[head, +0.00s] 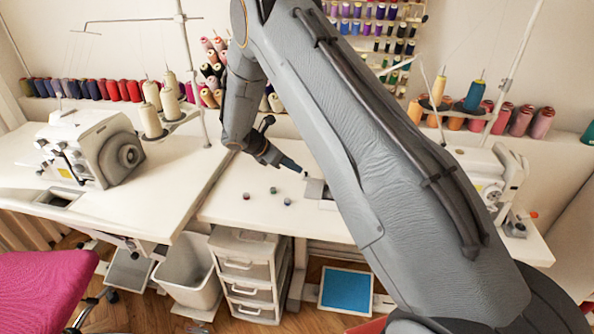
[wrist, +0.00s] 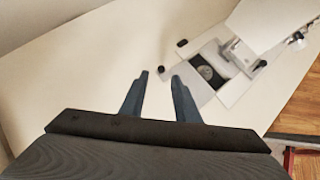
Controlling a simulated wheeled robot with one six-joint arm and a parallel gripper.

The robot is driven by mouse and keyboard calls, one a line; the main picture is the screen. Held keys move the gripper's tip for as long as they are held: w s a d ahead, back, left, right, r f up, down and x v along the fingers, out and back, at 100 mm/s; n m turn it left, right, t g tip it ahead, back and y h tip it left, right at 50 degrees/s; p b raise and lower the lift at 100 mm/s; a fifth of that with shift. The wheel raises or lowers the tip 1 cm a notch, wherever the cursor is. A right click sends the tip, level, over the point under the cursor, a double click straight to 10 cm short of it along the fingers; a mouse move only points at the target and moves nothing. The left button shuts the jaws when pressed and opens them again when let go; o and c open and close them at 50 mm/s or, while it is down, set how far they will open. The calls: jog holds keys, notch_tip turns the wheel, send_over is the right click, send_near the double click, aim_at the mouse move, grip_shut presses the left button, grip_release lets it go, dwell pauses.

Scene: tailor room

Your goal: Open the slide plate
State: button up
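The sewing machine bed (wrist: 212,90) is at the upper right in the wrist view. A dark opening with a round metal part (wrist: 206,72) shows in it. A pale flat plate (wrist: 235,89) lies beside that opening; I take it for the slide plate. My gripper (wrist: 160,75) is open and empty, left of the bed and apart from the plate. In the head view my gripper (head: 303,171) is above the white table near the bed's end (head: 316,188). My arm hides most of the bed there, and the slide plate cannot be made out.
Small dark spools (wrist: 161,68) lie on the table near my fingertips; several small ones (head: 273,190) show in the head view. The machine's head (head: 497,172) stands right of my arm. Another machine (head: 95,148) stands left.

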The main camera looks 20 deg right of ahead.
jog(key=shift+v, duration=1.25)
jog(key=shift+s, duration=0.1)
